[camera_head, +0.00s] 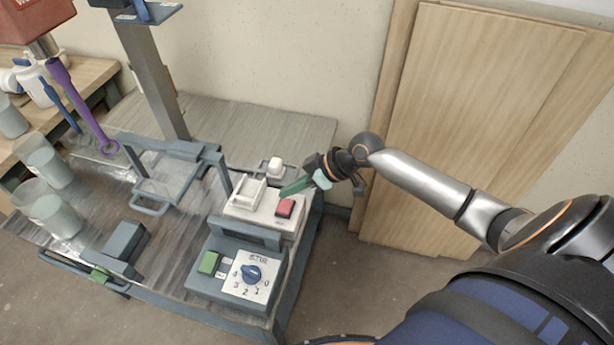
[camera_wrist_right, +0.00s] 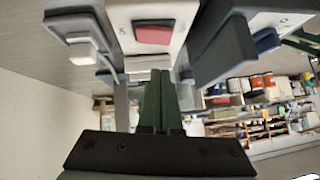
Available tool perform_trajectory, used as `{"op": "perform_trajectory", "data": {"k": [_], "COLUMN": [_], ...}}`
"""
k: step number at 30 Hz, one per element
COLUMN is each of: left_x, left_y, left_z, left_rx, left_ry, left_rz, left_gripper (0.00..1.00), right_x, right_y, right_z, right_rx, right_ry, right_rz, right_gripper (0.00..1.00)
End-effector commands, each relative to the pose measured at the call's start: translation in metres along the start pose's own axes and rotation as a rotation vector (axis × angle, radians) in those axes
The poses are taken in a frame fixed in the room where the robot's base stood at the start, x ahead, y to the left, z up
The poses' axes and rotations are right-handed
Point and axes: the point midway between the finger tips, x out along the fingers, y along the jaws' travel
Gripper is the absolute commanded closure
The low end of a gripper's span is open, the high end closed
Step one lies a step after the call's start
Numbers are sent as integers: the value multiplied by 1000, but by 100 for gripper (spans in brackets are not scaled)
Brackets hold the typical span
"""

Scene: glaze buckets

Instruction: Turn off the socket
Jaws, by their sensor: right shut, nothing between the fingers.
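The socket is a white box (camera_head: 262,212) on the right side of the bench, with a red rocker switch (camera_head: 285,207) on its top. It also shows in the wrist view as a white housing (camera_wrist_right: 183,12) with the red switch (camera_wrist_right: 153,34). My right gripper (camera_head: 284,191) is shut and empty, its green fingers just behind the red switch in the head view. In the wrist view the shut fingertips (camera_wrist_right: 160,72) appear below the red switch, with a visible gap in the picture. I cannot tell the switch's position. My left gripper is not in view.
A grey control box (camera_head: 237,272) with a green button (camera_head: 209,262) and blue dial (camera_head: 252,272) stands in front of the socket. A small white switch (camera_head: 275,166) sits behind it. A purple stirrer (camera_head: 85,108) and buckets (camera_head: 55,216) are at left. Wooden boards (camera_head: 480,110) lean behind my arm.

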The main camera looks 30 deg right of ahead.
Motion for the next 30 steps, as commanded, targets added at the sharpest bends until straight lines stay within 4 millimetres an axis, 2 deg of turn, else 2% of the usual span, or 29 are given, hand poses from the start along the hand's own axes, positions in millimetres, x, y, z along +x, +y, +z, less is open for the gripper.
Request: {"op": "perform_trajectory", "data": {"k": [3,9,23,30], "left_x": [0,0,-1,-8], "left_y": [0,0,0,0], "left_z": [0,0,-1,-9], "left_rx": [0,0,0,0], "left_ry": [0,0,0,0], "left_rz": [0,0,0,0], "left_gripper": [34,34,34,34], "right_x": [13,24,26,32], "right_y": [0,1,0,-1], "right_z": [16,27,30,36], "right_rx": [3,0,-11,-116], "right_ry": [-2,0,-2,-5], "right_rz": [1,3,13,119], "right_gripper": [100,100,100,100]}}
